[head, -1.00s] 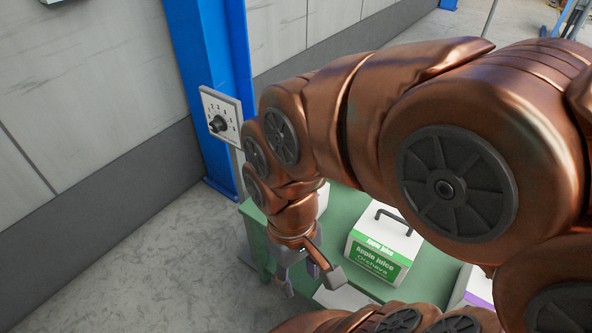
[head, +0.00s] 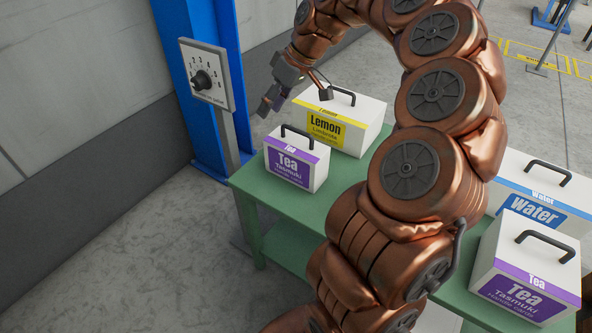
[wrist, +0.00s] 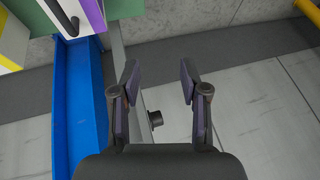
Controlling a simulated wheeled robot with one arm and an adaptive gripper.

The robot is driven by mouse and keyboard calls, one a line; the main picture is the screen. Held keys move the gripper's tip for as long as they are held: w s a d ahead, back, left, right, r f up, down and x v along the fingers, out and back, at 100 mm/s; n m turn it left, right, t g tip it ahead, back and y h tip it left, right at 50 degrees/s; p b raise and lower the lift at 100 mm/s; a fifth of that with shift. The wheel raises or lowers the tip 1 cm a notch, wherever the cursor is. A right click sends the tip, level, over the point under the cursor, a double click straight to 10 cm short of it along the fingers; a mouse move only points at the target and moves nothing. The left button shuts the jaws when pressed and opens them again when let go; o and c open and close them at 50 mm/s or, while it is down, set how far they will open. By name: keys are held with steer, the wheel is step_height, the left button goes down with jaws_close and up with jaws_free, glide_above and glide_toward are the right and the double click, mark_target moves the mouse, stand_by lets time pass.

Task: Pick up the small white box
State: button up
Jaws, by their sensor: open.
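A small white box with a purple Tea label (head: 293,168) and a black handle stands upright at the near left corner of the green table (head: 330,197). My gripper (head: 297,98) is above and behind it in the head view, near the top of the Lemon box. Its fingers are spread and empty. In the wrist view the open gripper (wrist: 160,80) faces the wall and the dial, with nothing held between the fingers. Parts of boxes with purple and yellow show at the upper left there, cut off by the edge.
A larger white Lemon box (head: 345,118) stands right behind the small one. A Water box (head: 545,190) and another Tea box (head: 522,278) stand at the right. A dial panel (head: 207,77) and blue post (head: 228,30) rise at the left. My arm hides the table's middle.

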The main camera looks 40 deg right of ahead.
steer(key=m+t+b, duration=0.1)
steer(key=b, duration=0.1)
glide_toward(297, 131)
steer(key=w+a+f, duration=0.2)
steer(key=shift+s+d+f+x, duration=0.1)
steer(key=shift+d+f+x, duration=0.1)
steer(key=shift+x, duration=1.05)
steer(key=shift+s+d+f+x, duration=0.1)
steer(key=shift+d+x, duration=0.15)
steer(key=shift+x, duration=0.95)
steer(key=shift+s+d+f+x, duration=0.1)
steer(key=shift+d+f+x, duration=0.1)
steer(key=shift+x, duration=1.05)
steer(key=shift+r, duration=0.1)
jaws_close()
